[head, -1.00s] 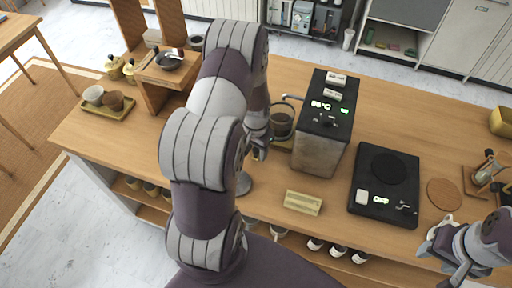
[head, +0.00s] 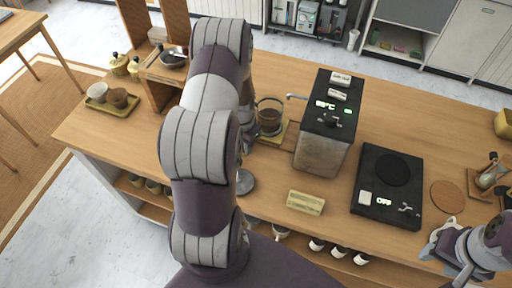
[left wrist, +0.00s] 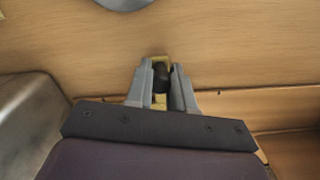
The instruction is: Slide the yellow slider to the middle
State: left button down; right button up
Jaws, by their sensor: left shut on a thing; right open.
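The yellow slider shows as a flat yellow plate (head: 289,129) under a glass jug (head: 269,118), left of the coffee machine (head: 325,120). My left gripper (head: 249,142) is beside it at the left, largely hidden by my arm. In the left wrist view, my left gripper (left wrist: 162,80) is shut around a dark knob, with bits of the yellow slider (left wrist: 159,101) between the fingers. The slider's full length and track are hidden. My right gripper (head: 455,272) is open and empty at the counter's front right.
A yellow block (head: 305,202) lies near the front edge. A grey round plate (head: 245,182) lies near my left arm.

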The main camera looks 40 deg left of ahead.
pick_arm(q)
jog(key=s+a, duration=0.1)
jog(key=a, duration=0.3)
jog(key=s+a, duration=0.1)
jog(key=a, duration=0.3)
jog(key=s+a+b, duration=0.1)
jog(key=a, duration=0.3)
jog(key=shift+s+a+r, duration=0.1)
jog(key=shift+s+a, duration=0.25)
jog(key=shift+s, duration=0.05)
jog(key=c, duration=1)
grip_release()
jog(key=shift+d, duration=0.1)
notch_tip(320, 180, up, 13)
jog(key=shift+f+b, duration=0.15)
jog(key=shift+b, duration=1.05)
